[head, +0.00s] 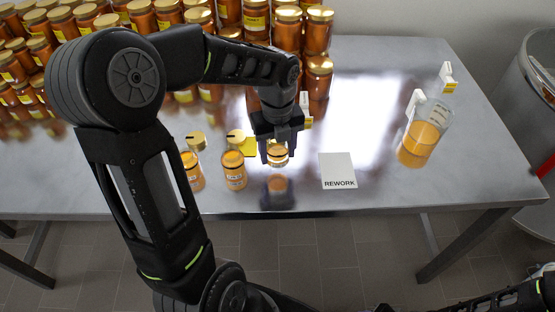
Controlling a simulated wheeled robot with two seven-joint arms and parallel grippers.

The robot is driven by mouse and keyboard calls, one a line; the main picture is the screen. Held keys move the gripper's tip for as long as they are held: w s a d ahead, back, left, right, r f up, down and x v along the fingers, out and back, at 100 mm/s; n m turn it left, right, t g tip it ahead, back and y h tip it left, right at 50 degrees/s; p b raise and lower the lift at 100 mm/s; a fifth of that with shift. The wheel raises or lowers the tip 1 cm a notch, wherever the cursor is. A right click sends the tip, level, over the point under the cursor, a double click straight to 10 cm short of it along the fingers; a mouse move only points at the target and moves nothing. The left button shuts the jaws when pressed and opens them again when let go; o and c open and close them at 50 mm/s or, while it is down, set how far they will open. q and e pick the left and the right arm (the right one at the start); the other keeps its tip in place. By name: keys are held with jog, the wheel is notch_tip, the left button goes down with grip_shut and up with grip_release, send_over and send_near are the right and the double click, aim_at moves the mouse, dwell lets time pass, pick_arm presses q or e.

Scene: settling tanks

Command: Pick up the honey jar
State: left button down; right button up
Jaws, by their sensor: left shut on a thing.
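My left gripper (278,136) points down over the table and is shut on a honey jar (278,158). The jar's amber lower part shows below the fingers, and its top is hidden between them. A gap shows between the jar and its reflection, so it appears to hang slightly above the tabletop. Two similar honey jars with gold lids stand to the left of it, one close by (235,171) and one farther left (193,171), partly behind my left arm. My right gripper is not in view.
A white card marked REWORK (338,171) lies to the right of the held jar. A beaker of amber liquid (420,142) stands farther right on the shiny metal table (385,75). Many stacked jars (318,65) fill the back left. A steel tank (535,100) stands beyond the right edge.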

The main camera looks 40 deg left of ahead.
pick_arm(q)
notch_tip(320, 180, up, 6)
jog(key=shift+f, duration=0.2)
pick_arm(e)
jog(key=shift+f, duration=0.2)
pick_arm(q)
jog(key=shift+f+b, duration=0.15)
jog(key=shift+b, duration=0.15)
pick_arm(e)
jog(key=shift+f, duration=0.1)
